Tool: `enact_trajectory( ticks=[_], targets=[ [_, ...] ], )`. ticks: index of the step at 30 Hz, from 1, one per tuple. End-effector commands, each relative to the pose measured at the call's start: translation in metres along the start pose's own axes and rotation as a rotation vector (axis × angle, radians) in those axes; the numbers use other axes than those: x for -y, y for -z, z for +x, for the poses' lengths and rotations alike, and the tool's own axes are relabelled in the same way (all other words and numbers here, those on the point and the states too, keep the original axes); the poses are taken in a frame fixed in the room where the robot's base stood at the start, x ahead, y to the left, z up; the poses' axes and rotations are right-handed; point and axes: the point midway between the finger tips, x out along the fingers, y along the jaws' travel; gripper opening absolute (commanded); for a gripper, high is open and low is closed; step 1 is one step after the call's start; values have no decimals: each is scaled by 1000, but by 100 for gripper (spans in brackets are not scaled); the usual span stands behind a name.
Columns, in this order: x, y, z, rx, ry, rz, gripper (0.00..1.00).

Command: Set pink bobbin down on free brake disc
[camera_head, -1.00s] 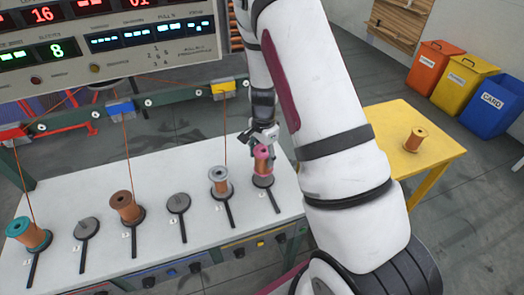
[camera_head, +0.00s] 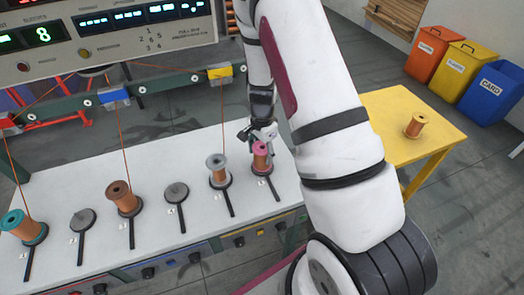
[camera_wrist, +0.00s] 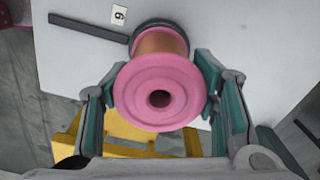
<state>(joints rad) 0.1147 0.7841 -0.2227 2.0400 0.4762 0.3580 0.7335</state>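The pink bobbin (camera_head: 261,155), with a pink flange and copper-coloured winding, stands at the dark brake disc (camera_head: 264,169) at the right end of the row. The wrist view shows the bobbin's pink flange (camera_wrist: 157,92) from above, with the dark disc (camera_wrist: 163,24) behind it beside a label 6. My gripper (camera_wrist: 158,88) has one finger on each side of the flange, both appearing to touch it. In the head view my gripper (camera_head: 262,133) is just above the bobbin. Whether the bobbin's base rests fully on the disc is hard to see.
A grey-flanged bobbin (camera_head: 218,171) stands close left of the pink one. Further left are an empty disc (camera_head: 176,192), a brown bobbin (camera_head: 123,198), another empty disc (camera_head: 83,220) and a teal bobbin (camera_head: 23,226). A yellow table (camera_head: 385,110) with one bobbin (camera_head: 415,124) stands right.

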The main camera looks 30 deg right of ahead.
Motion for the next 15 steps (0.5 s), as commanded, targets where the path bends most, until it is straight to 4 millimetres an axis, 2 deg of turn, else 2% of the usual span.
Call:
enact_trajectory(
  ticks=[1, 3, 15],
  targets=[
    [0, 0, -1, -1, 2, 0, 63],
    [0, 0, -1, -1, 2, 0, 78],
    [0, 0, -4, -1, 1, -1, 78]
  ],
)
